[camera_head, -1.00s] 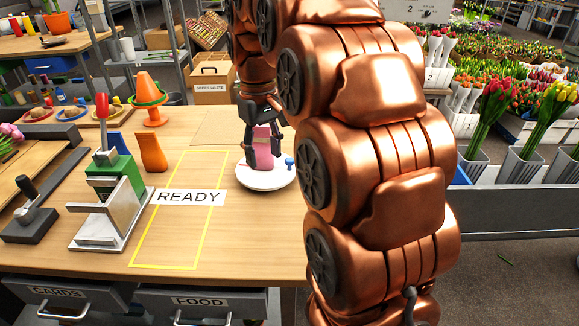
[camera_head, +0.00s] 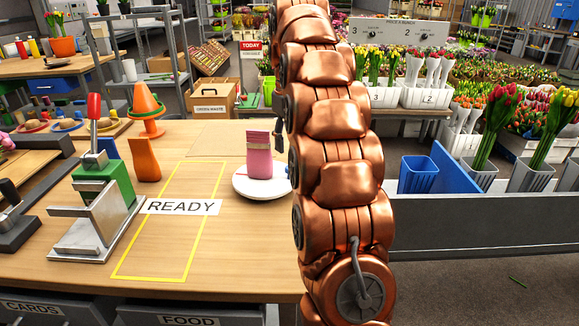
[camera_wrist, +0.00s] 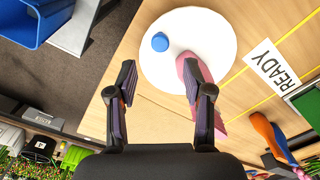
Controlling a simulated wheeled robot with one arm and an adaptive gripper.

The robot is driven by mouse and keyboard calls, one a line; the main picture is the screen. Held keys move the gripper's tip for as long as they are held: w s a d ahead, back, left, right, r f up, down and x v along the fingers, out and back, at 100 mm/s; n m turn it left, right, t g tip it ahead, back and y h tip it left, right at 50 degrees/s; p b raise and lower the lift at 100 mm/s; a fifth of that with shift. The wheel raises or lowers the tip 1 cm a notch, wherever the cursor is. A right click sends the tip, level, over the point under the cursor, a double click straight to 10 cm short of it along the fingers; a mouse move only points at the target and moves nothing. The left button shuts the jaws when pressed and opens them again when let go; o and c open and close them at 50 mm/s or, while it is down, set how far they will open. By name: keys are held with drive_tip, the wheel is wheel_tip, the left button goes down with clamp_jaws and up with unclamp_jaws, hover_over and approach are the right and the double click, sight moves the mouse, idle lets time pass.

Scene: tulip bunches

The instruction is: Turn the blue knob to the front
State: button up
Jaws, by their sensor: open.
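The blue knob (camera_wrist: 160,42) sits on the round white turntable (camera_wrist: 205,28), near its rim, in the wrist view. In the head view my arm hides almost all of the knob, at the right edge of the turntable (camera_head: 262,191). A pink wrap or vase (camera_head: 259,156) stands upright on the turntable; in the wrist view it is partly behind my right-hand finger. My gripper (camera_wrist: 159,80) is open and empty, its fingers apart above the table, with the knob beyond the fingertips and between their lines. In the head view my arm mostly hides the gripper.
A yellow-outlined area with a READY sign (camera_head: 181,207) lies left of the turntable. A green and metal press (camera_head: 103,195) and an orange vase (camera_head: 144,159) stand further left. A blue bucket (camera_head: 417,175) stands right of the table. The table front is clear.

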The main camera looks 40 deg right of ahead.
sight(289, 167)
drive_tip(key=shift+f+b, duration=0.45)
drive_tip(key=shift+f, duration=3.05)
clamp_jaws()
